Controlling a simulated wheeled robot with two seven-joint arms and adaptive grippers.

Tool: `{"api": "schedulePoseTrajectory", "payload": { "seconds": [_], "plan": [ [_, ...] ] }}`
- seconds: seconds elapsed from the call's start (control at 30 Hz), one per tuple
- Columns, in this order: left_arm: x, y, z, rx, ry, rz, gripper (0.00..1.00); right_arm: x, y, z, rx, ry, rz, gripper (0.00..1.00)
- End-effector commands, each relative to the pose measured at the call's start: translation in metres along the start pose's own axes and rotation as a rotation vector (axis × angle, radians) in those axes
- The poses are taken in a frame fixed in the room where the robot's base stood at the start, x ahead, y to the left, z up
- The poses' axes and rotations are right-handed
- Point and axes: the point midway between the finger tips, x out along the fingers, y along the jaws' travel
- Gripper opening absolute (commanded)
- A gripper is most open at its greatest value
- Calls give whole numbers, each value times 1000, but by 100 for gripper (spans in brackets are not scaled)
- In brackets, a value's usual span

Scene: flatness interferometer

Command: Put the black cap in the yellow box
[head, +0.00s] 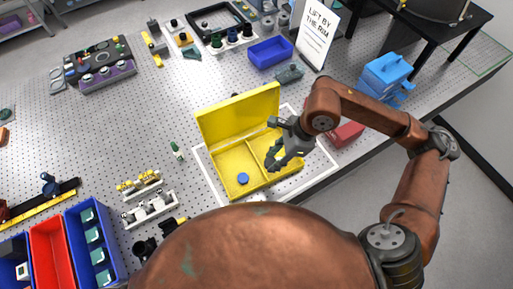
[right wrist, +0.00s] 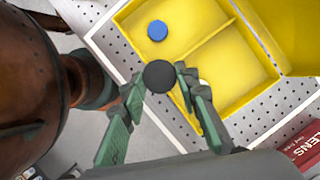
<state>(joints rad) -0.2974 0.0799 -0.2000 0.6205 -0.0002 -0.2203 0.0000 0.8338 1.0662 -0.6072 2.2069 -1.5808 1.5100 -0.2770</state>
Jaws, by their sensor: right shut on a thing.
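The yellow box (head: 213,123) stands open on the perforated bench, its lid raised at the back. A divider splits its inside; a blue disc (head: 243,179) lies in the left compartment and also shows in the right wrist view (right wrist: 157,30). My right gripper (head: 276,163) is over the right compartment in the head view. In the right wrist view its fingers (right wrist: 159,82) are shut on the round black cap (right wrist: 159,75), which appears in front of the box's wall. The cap cannot be made out in the head view. My left gripper is out of view.
A red box (head: 346,134) stands close to the right of the yellow box, with a blue case (head: 387,73) beyond. A sign (head: 317,34) and a blue tray (head: 270,51) stand behind. Small fittings (head: 148,200) lie to the left; bench between is mostly clear.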

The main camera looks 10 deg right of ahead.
Motion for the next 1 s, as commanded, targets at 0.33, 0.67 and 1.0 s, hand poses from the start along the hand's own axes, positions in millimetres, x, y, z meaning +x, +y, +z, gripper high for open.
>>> {"api": "schedulePoseTrajectory", "payload": {
  "seconds": [0.33, 0.67, 1.0],
  "plan": [
    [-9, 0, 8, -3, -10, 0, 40, 22, -63, -17, 22, 1, -3, 19],
    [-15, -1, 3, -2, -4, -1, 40, 66, -119, -42, 19, 0, -3, 19],
    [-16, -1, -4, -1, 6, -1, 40, 87, -138, -54, 18, 1, -3, 19]
  ]
}}
